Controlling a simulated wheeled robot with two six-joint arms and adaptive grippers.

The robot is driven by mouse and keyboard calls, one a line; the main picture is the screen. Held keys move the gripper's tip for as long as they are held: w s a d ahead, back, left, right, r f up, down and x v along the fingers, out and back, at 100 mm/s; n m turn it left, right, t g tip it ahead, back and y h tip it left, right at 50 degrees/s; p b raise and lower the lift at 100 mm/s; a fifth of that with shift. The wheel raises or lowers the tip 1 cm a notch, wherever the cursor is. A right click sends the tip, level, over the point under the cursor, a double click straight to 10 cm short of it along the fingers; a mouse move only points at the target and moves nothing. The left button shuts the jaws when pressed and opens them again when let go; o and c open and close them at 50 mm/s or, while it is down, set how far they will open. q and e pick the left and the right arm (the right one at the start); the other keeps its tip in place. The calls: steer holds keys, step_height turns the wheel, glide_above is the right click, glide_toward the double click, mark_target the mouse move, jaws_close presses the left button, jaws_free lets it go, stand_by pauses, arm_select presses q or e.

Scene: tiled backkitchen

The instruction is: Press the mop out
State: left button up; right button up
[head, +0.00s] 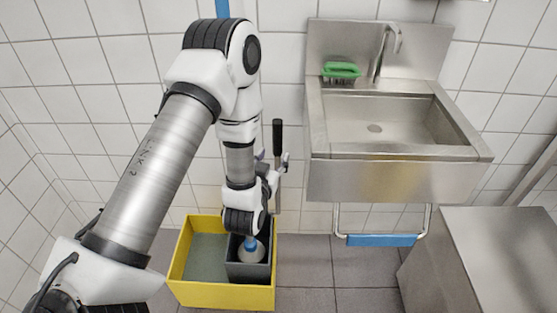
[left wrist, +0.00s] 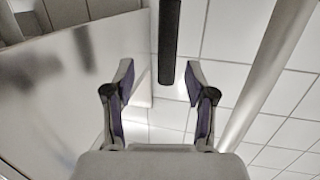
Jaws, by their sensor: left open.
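A yellow mop bucket (head: 222,294) stands on the floor with a dark grey wringer (head: 247,271) in its right part. The mop (head: 251,251) shows as a pale head with a blue fitting down in the wringer; its blue pole shows at the top edge, and my arm hides the stretch between. The wringer's lever stands upright with a black grip (head: 277,137). My left gripper (head: 273,163) is open by the lever, below most of the grip. In the left wrist view the black grip (left wrist: 168,40) lies just beyond the parted fingertips, not clasped. My right gripper is out of view.
A steel sink (head: 400,178) with a green brush (head: 341,70) hangs on the tiled wall to the right. A blue-padded bar (head: 381,240) hangs below it. A steel cabinet (head: 500,245) stands at the right. Grey floor between bucket and cabinet is clear.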

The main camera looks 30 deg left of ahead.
mark_target(276, 138)
arm_select(q)
steer(key=shift+w+a+r+n+t+y+b, duration=0.2)
steer(key=shift+w+a+t+y, duration=0.1)
steer(key=shift+w+a, duration=0.15)
steer(key=shift+w+a+r+n+t+y+b, duration=0.2)
steer(key=shift+w+a+y, duration=0.1)
steer(key=shift+w, duration=0.15)
steer(key=x, duration=0.7)
jaws_close()
